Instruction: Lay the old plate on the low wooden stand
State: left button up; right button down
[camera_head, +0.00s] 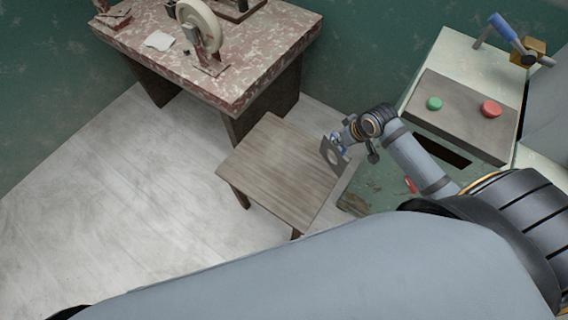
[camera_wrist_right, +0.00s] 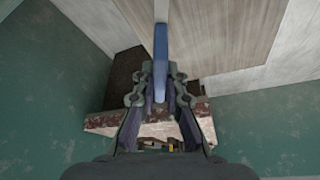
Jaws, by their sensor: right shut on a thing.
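The low wooden stand (camera_head: 275,170) has a square, grey-brown planked top. Its wood also shows in the right wrist view (camera_wrist_right: 225,30). My right gripper (camera_head: 341,144) is at the right edge of the stand in the head view. It is shut on the old plate (camera_head: 331,155), a small, thin dark plate with a lighter round mark. In the right wrist view the plate (camera_wrist_right: 160,45) is a narrow bluish strip, seen nearly edge-on, jutting past the fingertips (camera_wrist_right: 160,80). The plate seems held above the stand; I cannot tell whether they touch. My left gripper is not in view.
A table with a worn reddish top (camera_head: 250,50) stands behind the stand, carrying a pale wheel (camera_head: 201,24) and a white scrap (camera_head: 159,41). A pale green machine (camera_head: 465,55) with green and red buttons stands at right. The floor at left is clear.

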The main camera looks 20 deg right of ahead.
jog(key=s+r+n, duration=0.1)
jog(key=r, duration=0.1)
jog(key=s+r+n, duration=0.1)
jog(key=r, duration=0.1)
jog(key=shift+s+y+p, duration=0.1)
jog(key=shift+y+p, duration=0.2)
jog(key=shift+y, duration=0.1)
jog(key=s+a+r+n+y, duration=0.1)
jog(key=s+a+r+n, duration=0.1)
jog(key=s+a, duration=0.1)
jog(key=shift+s+a+r+n+g+p, duration=0.3)
jog(key=shift+s+n+g, duration=0.1)
jog(key=shift+s, duration=0.5)
jog(key=shift+f, duration=0.1)
